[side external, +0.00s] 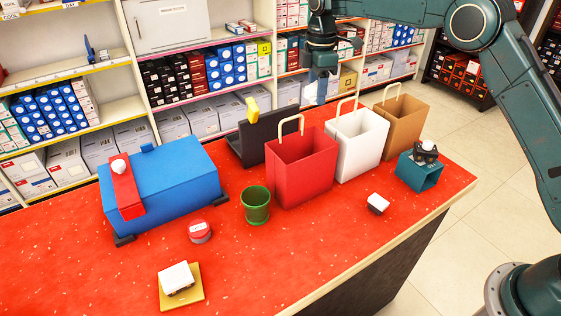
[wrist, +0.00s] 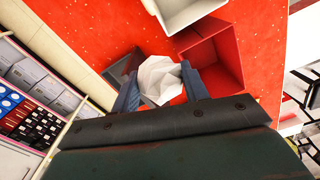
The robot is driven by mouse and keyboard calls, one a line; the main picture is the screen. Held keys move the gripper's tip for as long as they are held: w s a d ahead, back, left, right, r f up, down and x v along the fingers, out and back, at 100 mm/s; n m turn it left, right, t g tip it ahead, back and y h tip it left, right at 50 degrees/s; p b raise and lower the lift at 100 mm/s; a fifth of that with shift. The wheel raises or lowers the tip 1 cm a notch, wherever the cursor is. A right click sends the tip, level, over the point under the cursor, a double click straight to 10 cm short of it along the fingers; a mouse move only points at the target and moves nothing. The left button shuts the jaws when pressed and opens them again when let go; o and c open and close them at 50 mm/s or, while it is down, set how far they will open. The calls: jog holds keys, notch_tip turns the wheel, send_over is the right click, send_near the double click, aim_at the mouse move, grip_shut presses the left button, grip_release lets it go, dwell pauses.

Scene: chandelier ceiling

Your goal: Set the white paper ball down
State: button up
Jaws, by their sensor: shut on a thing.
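The white paper ball (wrist: 160,77) is crumpled and sits between the two fingers of my gripper (wrist: 161,88) in the wrist view. My gripper is shut on it. In the side external view my gripper (side external: 318,92) points down and holds the ball in the air, above and behind the red and white bags. The ball is mostly hidden by the fingers there. In the wrist view the open red bag (wrist: 232,66) lies just beyond and to the right of the ball.
The red counter (side external: 95,265) carries a white bag (side external: 357,143), a brown bag (side external: 402,124), a green cup (side external: 256,207), a blue box (side external: 165,185) and a dark open stand (side external: 272,132). Bag handles stick up near my gripper.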

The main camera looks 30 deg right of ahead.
jog(key=s+a+n, duration=0.1)
jog(key=s+a, duration=0.4)
jog(key=s, duration=0.5)
jog(key=s+a+n, duration=0.1)
jog(key=s+a, duration=0.4)
jog(key=s, duration=0.5)
jog(key=shift+a+r+n, duration=0.2)
jog(key=shift+a+n, duration=0.15)
jog(key=shift+n, duration=0.05)
notch_tip(320, 180, down, 16)
jog(key=shift+r, duration=0.15)
jog(key=shift+f, duration=2.15)
jog(key=shift+f, duration=0.1)
